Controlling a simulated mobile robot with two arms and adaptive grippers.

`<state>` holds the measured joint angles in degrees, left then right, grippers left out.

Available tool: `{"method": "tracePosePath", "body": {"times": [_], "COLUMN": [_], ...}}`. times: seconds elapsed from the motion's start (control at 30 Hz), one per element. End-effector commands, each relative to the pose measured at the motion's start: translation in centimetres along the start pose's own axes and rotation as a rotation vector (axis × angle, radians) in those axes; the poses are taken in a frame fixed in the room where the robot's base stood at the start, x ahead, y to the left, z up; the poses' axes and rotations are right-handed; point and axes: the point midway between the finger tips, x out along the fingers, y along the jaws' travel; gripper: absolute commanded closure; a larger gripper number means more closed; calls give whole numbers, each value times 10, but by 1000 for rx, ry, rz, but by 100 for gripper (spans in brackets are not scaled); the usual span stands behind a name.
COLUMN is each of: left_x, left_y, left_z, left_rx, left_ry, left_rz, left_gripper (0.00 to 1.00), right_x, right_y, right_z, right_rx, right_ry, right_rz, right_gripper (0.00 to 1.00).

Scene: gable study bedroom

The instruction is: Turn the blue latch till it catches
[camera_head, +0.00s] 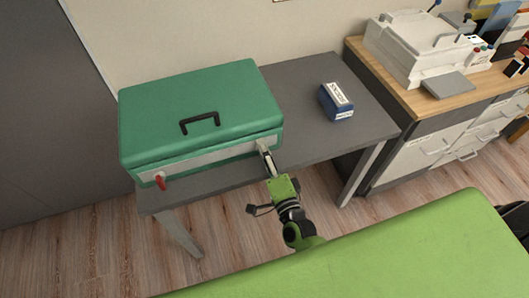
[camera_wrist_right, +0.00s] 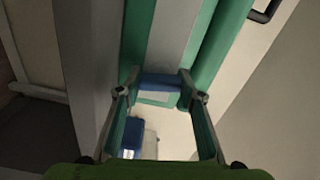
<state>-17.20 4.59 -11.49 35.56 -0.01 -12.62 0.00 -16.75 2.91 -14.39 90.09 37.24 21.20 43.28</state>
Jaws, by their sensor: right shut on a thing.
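A closed green case (camera_head: 200,108) with a black handle on its lid stands on the grey table. A red latch (camera_head: 160,182) hangs at the left of its pale front band. My right gripper (camera_head: 265,150) is at the right end of that front. In the right wrist view, the blue latch (camera_wrist_right: 160,82) sits between the fingertips, and the gripper is shut on it. In the head view the gripper hides the latch. I cannot tell whether it has caught. My left gripper is not in view.
A blue box with a white label (camera_head: 337,100) stands on the grey table (camera_head: 300,84), right of the case. A wooden-topped cabinet (camera_head: 440,100) with a white machine stands at the right. A green surface (camera_head: 400,255) fills the front right. Bare table lies around the box.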

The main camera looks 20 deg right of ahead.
Motion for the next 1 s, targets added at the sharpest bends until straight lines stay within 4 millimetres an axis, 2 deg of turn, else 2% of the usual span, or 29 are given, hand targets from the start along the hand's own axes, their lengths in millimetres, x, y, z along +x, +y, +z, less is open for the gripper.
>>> {"method": "tracePosePath", "body": {"times": [0.4, 0.93, 0.97, 1.0], "left_x": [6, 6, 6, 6], "left_y": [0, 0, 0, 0], "left_z": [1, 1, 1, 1], "left_rx": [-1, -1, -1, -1], "left_ry": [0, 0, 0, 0], "left_rz": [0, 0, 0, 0], "left_gripper": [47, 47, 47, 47], "right_x": [0, 0, 0, 0], "right_y": [1, 1, 1, 1], "right_z": [-1, 0, 0, 0], "right_rx": [170, 193, 193, 192], "right_ry": [1, 1, 1, 1], "right_rz": [-1, 0, 0, 0], "right_gripper": [86, 86, 57, 47]}}
